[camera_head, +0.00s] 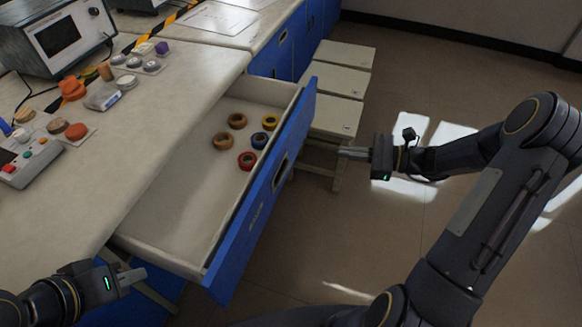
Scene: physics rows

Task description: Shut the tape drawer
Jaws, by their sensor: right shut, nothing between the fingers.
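The tape drawer (176,215) is pulled out from under the bench, with a blue front panel (262,200) and a recessed handle (280,172).
The bench top (130,165) holds an instrument box (58,38), a control box with buttons (28,160) and small parts. Pale stools (340,85) stand beyond the drawer's far end. The floor (310,250) right of the drawer front is open.

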